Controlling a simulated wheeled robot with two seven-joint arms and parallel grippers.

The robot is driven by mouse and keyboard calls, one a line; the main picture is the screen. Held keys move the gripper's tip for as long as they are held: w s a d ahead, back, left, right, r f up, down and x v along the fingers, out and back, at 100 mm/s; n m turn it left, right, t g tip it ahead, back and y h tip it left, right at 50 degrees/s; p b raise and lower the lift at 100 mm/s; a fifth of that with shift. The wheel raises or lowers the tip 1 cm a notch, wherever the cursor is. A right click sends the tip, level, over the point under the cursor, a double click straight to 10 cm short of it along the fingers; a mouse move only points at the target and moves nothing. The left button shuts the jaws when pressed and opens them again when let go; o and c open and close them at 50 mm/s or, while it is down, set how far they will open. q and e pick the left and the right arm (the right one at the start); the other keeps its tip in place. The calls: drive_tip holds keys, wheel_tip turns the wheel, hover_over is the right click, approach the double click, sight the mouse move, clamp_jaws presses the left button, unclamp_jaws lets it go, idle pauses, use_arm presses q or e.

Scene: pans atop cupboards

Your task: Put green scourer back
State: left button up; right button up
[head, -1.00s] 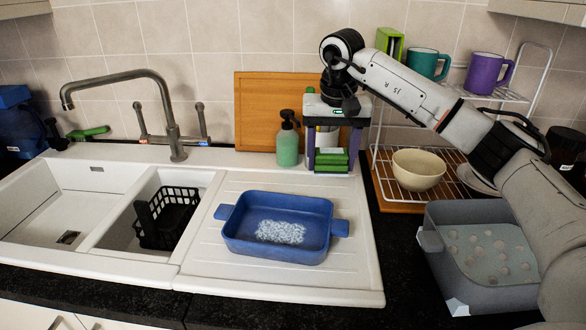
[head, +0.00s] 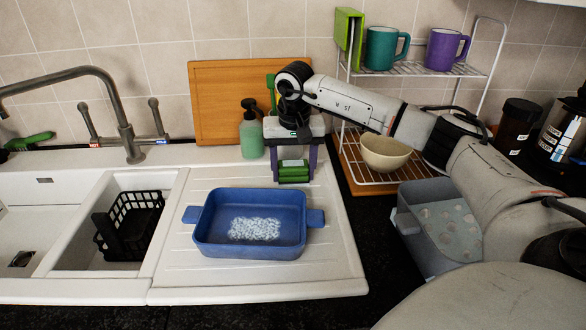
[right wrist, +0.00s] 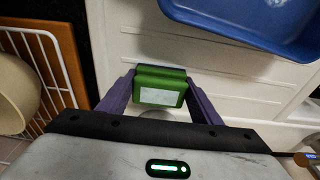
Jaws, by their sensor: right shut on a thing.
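The green scourer (head: 293,172) is a small green block with a pale patch on one face. It sits between the purple fingers of my right gripper (head: 294,176), which is shut on it, over the back right part of the white draining board. The right wrist view shows the scourer (right wrist: 160,88) between the fingertips (right wrist: 160,95). I cannot tell whether it touches the board. My left gripper is not in view.
A blue dish (head: 205,237) with white suds stands just in front. A soap bottle (head: 252,138) is left of the gripper, by a wooden board (head: 222,90). A wire rack with a bowl (head: 385,152) and mugs is right. A black basket (head: 130,225) sits in the sink.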

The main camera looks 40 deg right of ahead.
sight(293, 182)
drive_tip(key=shift+f, duration=0.15)
drive_tip(key=o, duration=1.2)
drive_tip(key=shift+o, duration=0.2)
wheel_tip(293, 182, up, 12)
drive_tip(key=s+a, duration=0.1)
drive_tip(key=shift+s+a+r+b, duration=0.15)
drive_tip(key=shift+r+b, duration=0.05)
drive_tip(key=shift+b, duration=0.15)
